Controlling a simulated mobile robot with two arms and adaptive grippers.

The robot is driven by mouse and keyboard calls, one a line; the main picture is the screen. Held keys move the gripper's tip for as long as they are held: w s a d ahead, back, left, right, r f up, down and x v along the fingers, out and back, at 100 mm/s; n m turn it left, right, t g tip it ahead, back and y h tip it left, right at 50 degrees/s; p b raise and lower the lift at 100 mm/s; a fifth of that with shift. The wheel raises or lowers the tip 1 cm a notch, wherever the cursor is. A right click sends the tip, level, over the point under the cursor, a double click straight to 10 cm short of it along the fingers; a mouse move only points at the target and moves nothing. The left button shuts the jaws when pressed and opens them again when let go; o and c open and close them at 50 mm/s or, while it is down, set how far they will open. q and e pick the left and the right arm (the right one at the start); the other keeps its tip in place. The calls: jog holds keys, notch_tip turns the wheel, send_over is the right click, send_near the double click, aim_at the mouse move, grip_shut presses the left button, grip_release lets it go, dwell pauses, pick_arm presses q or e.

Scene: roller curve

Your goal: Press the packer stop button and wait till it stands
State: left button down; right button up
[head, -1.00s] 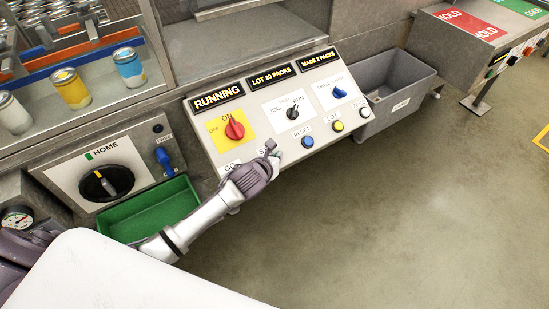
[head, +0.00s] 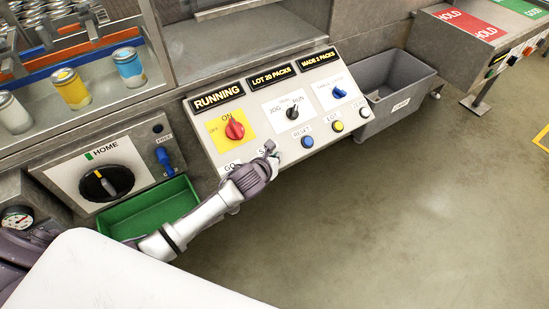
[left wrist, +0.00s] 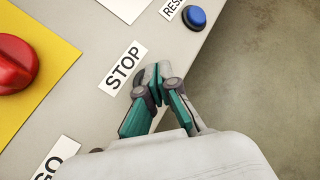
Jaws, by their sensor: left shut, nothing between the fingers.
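The sloped control panel (head: 262,105) carries a lit display (head: 217,97) that reads RUNNING. A STOP label (left wrist: 123,68) shows in the left wrist view, right beside my left gripper. My left gripper (head: 271,150) is at the panel's lower edge in the head view. In the left wrist view its fingers (left wrist: 158,78) are shut, with nothing between them, and point at the panel beside the label. The stop button is hidden behind the fingers, so I cannot tell whether they touch it or whether it is pressed. My right gripper is not in view.
A red rotary switch (head: 235,129) on a yellow plate sits up and left of the gripper. A blue reset button (head: 307,141) and a yellow lot button (head: 337,126) lie to the right. A green tray (head: 150,208) and a grey bin (head: 397,88) flank the panel.

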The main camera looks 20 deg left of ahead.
pick_arm(q)
jog(key=shift+w+a+f, duration=0.15)
jog(key=shift+a+f, duration=0.05)
jog(key=shift+f, duration=0.2)
dwell(0.3)
jog(key=shift+s+d+r+p, duration=0.15)
jog(key=shift+d+r+p, duration=0.05)
jog(key=shift+r+p, duration=0.25)
jog(key=shift+s+d+r+p, duration=0.15)
jog(key=shift+r+p, duration=0.2)
jog(key=shift+p, duration=0.1)
jog(key=r+p, duration=0.1)
jog(key=s+d+r+p, duration=0.1)
jog(key=r+p, duration=0.1)
jog(key=d+r+p, duration=0.1)
jog(key=p, duration=0.1)
jog(key=shift+s+r, duration=0.15)
jog(key=shift+s, duration=0.15)
dwell(0.3)
dwell(0.5)
